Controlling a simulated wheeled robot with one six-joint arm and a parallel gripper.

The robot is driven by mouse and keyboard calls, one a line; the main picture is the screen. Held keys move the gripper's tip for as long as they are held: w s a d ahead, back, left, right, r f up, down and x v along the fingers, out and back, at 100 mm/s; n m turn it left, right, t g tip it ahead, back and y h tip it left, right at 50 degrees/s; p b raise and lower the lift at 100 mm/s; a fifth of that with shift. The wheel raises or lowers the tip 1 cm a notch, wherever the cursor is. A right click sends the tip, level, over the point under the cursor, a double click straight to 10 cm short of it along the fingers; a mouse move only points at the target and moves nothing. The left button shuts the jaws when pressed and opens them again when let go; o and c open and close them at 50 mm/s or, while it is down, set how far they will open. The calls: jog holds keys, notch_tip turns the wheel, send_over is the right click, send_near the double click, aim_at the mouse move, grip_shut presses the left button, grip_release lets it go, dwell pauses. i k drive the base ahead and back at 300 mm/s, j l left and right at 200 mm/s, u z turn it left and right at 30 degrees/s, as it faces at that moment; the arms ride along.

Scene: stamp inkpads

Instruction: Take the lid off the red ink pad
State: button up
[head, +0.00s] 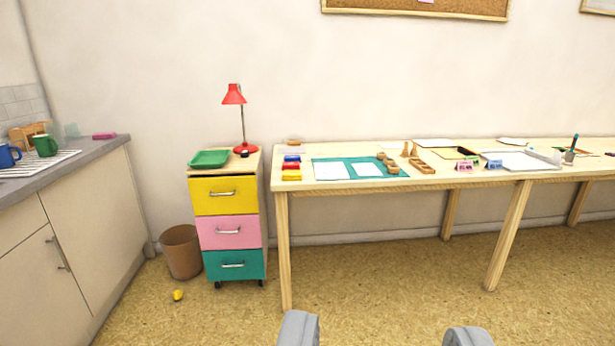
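A small red block (290,165), which looks like the red ink pad, lies near the left end of the long wooden table (340,186). It sits in a row between a blue pad (292,157) behind it and a yellow pad (291,177) in front. It is too small to make out a lid or its seam. My gripper (383,333) shows only as two grey fingertips at the bottom edge. They are wide apart with nothing between them, and far from the table.
A teal mat (346,160) with white sheets lies right of the pads, with wooden stamps (388,164) on it. A drawer unit (228,228) with a red lamp (236,97) stands left of the table. A bin (181,252) and a yellow object (178,295) are on the floor. The floor ahead is clear.

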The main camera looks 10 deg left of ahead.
aim_at(286, 164)
jog(key=i+l+u, duration=0.25)
jog(key=i, duration=0.15)
jog(key=i+l+u, duration=0.2)
jog(key=i, duration=0.25)
